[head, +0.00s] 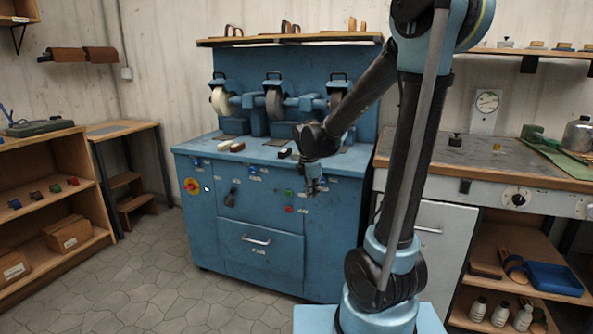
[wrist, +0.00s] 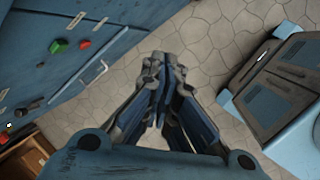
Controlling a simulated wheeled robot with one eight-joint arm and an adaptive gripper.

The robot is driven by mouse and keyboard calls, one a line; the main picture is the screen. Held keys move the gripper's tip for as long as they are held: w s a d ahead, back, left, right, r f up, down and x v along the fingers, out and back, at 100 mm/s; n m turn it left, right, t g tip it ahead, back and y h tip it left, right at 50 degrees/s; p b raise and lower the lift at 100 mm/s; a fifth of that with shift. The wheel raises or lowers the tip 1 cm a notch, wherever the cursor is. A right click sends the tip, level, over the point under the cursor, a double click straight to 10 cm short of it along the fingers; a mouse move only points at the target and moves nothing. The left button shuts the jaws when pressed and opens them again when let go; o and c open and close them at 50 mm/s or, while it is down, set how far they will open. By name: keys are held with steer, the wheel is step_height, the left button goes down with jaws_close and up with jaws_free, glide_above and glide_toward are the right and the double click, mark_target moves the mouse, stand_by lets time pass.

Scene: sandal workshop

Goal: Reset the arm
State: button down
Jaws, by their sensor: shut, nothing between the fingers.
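My gripper (head: 313,184) hangs at the end of my arm in front of the blue grinding machine (head: 255,240), pointing down. In the wrist view my gripper (wrist: 158,62) is shut, its fingertips together with nothing between them. Behind them is the grey tiled floor (wrist: 210,45). My arm rises on the right of the head view, bends at the top and reaches down to the left.
The blue machine carries several wheels and small blocks (head: 237,147) on its top. A wooden shelf (head: 45,185) stands at left. The floor (head: 150,270) at front left is clear.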

steer(key=s+d+r+m, duration=0.2)
steer(key=s+d+m, duration=0.75)
steer(key=s, duration=0.35)
steer(key=s+d+f+m, duration=0.2)
steer(key=s+m, duration=0.4)
steer(key=s+d+f+m+g+y, duration=0.1)
steer(key=s+f+m, duration=0.2)
steer(key=s+m, duration=0.3)
steer(key=shift+s+d+f, duration=0.35)
steer(key=shift+s+d, duration=0.05)
steer(key=shift+s, duration=0.25)
steer(key=shift+w, duration=0.1)
steer(key=shift+w+f, duration=0.2)
steer(key=shift+w, duration=0.1)
